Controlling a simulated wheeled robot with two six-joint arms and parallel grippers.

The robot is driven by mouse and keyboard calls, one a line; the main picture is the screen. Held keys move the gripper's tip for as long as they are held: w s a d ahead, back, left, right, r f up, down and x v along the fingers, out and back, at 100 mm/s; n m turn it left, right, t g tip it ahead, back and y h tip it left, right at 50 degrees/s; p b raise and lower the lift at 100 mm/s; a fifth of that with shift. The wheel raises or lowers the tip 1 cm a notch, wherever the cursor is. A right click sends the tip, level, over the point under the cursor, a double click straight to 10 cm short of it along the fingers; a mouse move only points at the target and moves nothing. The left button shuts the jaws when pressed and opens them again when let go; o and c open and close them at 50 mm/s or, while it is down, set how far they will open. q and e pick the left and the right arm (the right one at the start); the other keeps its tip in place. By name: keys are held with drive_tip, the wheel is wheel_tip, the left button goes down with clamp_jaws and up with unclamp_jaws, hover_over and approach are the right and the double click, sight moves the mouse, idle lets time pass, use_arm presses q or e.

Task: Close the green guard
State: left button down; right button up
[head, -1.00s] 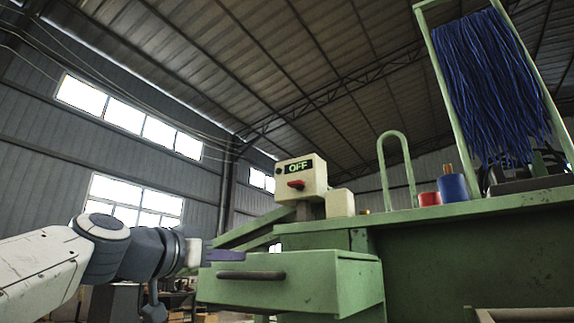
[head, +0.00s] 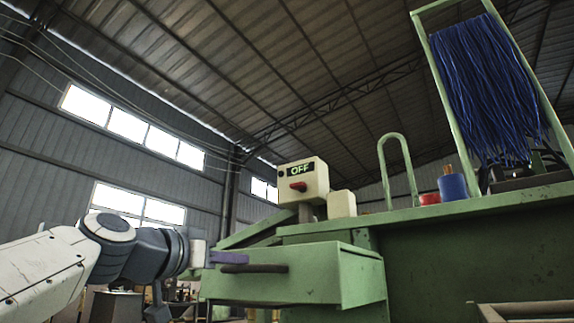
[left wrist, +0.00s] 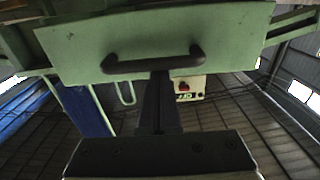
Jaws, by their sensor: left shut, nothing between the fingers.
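The green guard (head: 300,288) is a box-like green panel with a dark bar handle (head: 254,268), standing out from the front of the green machine. In the left wrist view the guard (left wrist: 215,35) fills the upper part, with its handle (left wrist: 152,65) facing me. My left gripper (head: 262,268) is shut with nothing between its fingers. Its fingertips are at the handle in the head view; in the left wrist view the shut fingers (left wrist: 160,85) end just at the handle bar. I cannot tell whether they touch it. My right gripper is not in view.
A control box (head: 303,180) reading OFF with a red switch stands above the guard. Red (head: 430,199) and blue (head: 452,187) spools, a green hoop (head: 397,170) and blue bristles (head: 487,90) are on the machine's top. A tray edge (head: 525,312) shows at bottom right.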

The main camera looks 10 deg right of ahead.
use_arm(q)
wheel_tip(320, 180, up, 5)
drive_tip(key=p, duration=0.4)
drive_tip(key=f+b+v, duration=0.2)
drive_tip(key=b+v, duration=0.1)
drive_tip(key=v, duration=0.6)
drive_tip(key=s+d+f+n+g+y+p, duration=0.1)
drive_tip(key=s+d+f+g+y+p, duration=0.2)
drive_tip(key=f, duration=0.9)
drive_tip(key=s+d+f+n+g+y+p, duration=0.1)
drive_tip(key=s+d+f+n+g+p, duration=0.2)
drive_tip(key=f, duration=0.9)
drive_tip(key=s+a+f+m+g+y+p, duration=0.1)
drive_tip(key=s+a+f+g+y+p, duration=0.25)
drive_tip(key=s+f, duration=0.6)
drive_tip(key=s+a+f+m+g+y+p, duration=0.1)
drive_tip(key=s+a+f+g+y+p, duration=0.2)
drive_tip(key=s+f, duration=0.6)
wheel_tip(320, 180, up, 36)
drive_tip(key=a+y+p, duration=0.1)
drive_tip(key=p, duration=3.6)
drive_tip(key=shift+a+y, duration=0.15)
drive_tip(key=shift+y, duration=0.2)
